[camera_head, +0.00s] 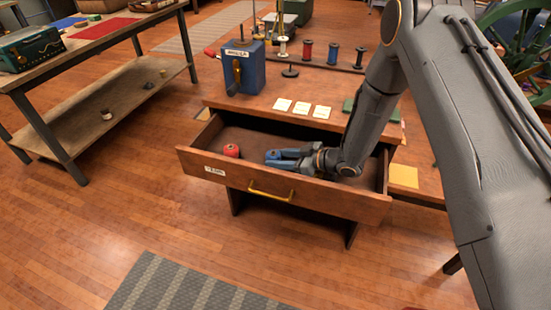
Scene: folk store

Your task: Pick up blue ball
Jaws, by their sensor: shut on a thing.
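The blue ball (271,155) is inside the open drawer of the wooden desk, near the drawer's middle. My gripper (276,157) reaches down into the drawer from the right and is shut on the blue ball. The fingers hide part of the ball. I cannot tell whether the ball still touches the drawer floor. A red ball (232,151) lies in the drawer to the left of my gripper, apart from it.
The drawer front (285,195) with its yellow handle stands close before my gripper. On the desk top are a blue box (245,68), several white cards (302,108) and thread spools (307,50). A workbench (95,50) stands at left. Open wooden floor lies in front.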

